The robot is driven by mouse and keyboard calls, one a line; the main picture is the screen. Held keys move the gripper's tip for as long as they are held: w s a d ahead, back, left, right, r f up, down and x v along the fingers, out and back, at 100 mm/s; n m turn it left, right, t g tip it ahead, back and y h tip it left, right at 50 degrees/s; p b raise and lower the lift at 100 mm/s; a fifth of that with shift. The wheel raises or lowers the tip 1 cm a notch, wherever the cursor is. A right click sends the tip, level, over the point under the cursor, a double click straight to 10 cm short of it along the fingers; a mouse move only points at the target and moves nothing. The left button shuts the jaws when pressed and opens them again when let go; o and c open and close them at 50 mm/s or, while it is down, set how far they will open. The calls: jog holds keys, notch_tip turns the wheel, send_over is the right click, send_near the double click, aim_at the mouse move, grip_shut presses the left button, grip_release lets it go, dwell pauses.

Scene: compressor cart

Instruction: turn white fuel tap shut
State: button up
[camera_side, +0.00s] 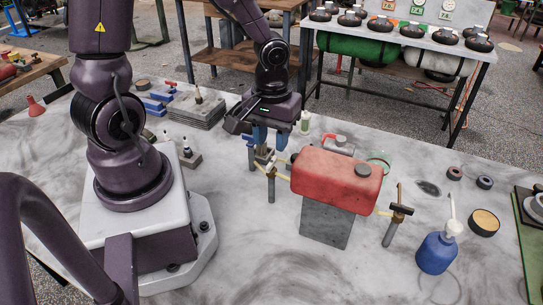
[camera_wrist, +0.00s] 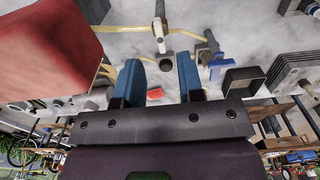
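The white fuel tap (camera_wrist: 159,30) sits on a yellow fuel line at the top centre of the wrist view, with a pale upright lever. In the side view the tap (camera_side: 270,169) stands on a grey post left of the red tank (camera_side: 335,178). The other tap (camera_side: 399,210), with a dark handle, is right of the tank. My gripper (camera_side: 260,140) points down, just behind the white tap. In the wrist view its blue fingers (camera_wrist: 161,68) are apart, with nothing held between them. The tap lies beyond the fingertips, with no contact visible.
The red tank (camera_wrist: 50,50) is close at the left of the wrist view. A blue bottle (camera_side: 437,252) and a tape roll (camera_side: 484,222) are at the right of the bench. A stack of grey plates (camera_side: 195,108) lies behind left. The front bench is clear.

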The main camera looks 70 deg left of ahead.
aim_at(272, 162)
jog(key=shift+f, duration=2.7)
jog(key=shift+c, duration=0.4)
grip_shut()
